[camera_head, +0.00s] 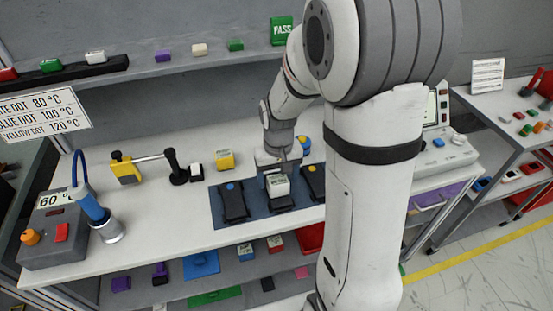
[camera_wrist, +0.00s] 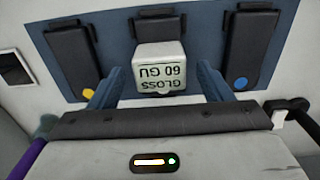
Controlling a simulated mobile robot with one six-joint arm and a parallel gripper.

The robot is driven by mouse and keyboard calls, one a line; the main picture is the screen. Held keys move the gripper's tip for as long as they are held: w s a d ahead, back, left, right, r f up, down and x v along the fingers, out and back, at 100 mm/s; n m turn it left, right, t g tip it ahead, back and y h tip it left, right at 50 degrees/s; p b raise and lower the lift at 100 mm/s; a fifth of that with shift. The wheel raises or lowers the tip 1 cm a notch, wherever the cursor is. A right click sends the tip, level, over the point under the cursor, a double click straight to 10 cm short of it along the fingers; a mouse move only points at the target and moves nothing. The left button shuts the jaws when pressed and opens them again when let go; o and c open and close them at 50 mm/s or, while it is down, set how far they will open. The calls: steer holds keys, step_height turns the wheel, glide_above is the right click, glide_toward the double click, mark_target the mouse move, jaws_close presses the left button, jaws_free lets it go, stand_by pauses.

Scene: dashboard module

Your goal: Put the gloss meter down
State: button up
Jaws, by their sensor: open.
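The gloss meter (camera_head: 278,187) is a small white block. Its label reads GLOSS 60 GU in the wrist view (camera_wrist: 160,68), upside down there. It sits on the middle black module (camera_head: 283,204) on the blue mat (camera_head: 250,216). My gripper (camera_head: 279,172) is above it, pointing down. In the wrist view, its two blue fingers (camera_wrist: 160,78) are spread on either side of the meter, with a gap at each side. The meter hides much of the middle module, including any dot on it.
A black module with a blue dot (camera_head: 233,202) lies left of the middle one, and one with a yellow dot (camera_head: 312,182) right. A 60 °C station (camera_head: 55,238) with a blue-handled tool stands far left.

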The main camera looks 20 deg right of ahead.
mark_target(279, 181)
step_height(279, 181, up, 8)
steer(key=shift+r, duration=0.1)
steer(key=s+r+t, duration=0.1)
steer(key=s+r, duration=0.1)
steer(key=s, duration=0.5)
steer(key=s+r+t, duration=0.2)
steer(key=s+r, duration=0.1)
steer(key=s, duration=0.4)
steer(key=shift+s+r, duration=0.15)
steer(key=shift+r, duration=0.15)
